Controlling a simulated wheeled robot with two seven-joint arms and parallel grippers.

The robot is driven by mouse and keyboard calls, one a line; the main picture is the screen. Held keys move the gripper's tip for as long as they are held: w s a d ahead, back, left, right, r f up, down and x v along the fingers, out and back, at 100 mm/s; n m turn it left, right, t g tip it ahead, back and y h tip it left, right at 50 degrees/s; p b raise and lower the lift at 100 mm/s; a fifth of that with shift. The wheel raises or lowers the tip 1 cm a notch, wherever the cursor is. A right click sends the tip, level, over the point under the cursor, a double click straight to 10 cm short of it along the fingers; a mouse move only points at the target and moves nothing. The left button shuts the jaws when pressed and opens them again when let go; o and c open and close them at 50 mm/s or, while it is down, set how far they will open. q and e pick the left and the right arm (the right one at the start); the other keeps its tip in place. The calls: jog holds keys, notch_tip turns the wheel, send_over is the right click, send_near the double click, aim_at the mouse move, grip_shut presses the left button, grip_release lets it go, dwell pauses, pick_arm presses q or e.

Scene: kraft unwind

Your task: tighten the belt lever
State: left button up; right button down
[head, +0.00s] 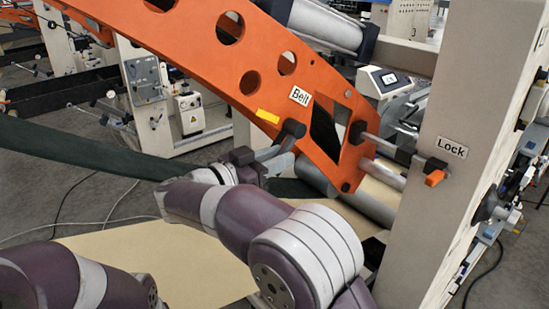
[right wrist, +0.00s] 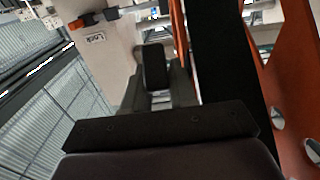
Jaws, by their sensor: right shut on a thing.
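The belt lever (head: 292,129) has a dark end and sits on the orange arm (head: 235,75), just below the "Belt" label (head: 300,96). My right gripper (head: 274,160) is at the lever, coming from the lower left, and is shut on it. The exact grip is partly hidden by the gripper itself. In the right wrist view a dark block (right wrist: 155,66) stands at the jaws, close to the orange plate (right wrist: 296,100). My left gripper is out of view.
The lock lever (head: 434,178) with an orange tip is on the beige post (head: 455,110) to the right, beside the "Lock" label (head: 452,147). A roller (head: 365,205) lies below the orange arm. A brown paper sheet (head: 165,260) spreads beneath my arms.

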jog(key=c, duration=1.1)
grip_release()
jog(key=shift+f, duration=0.2)
jog(key=shift+c, duration=0.2)
jog(key=shift+o, duration=0.7)
jog(key=shift+d, duration=0.1)
jog(key=shift+w+d, duration=0.15)
jog(key=shift+w, duration=0.05)
jog(key=b+v, duration=0.5)
jog(key=v, duration=0.7)
jog(key=shift+s+a+r+b, duration=0.15)
jog(key=shift+s+a+b, duration=0.05)
jog(key=shift+a+b, duration=0.1)
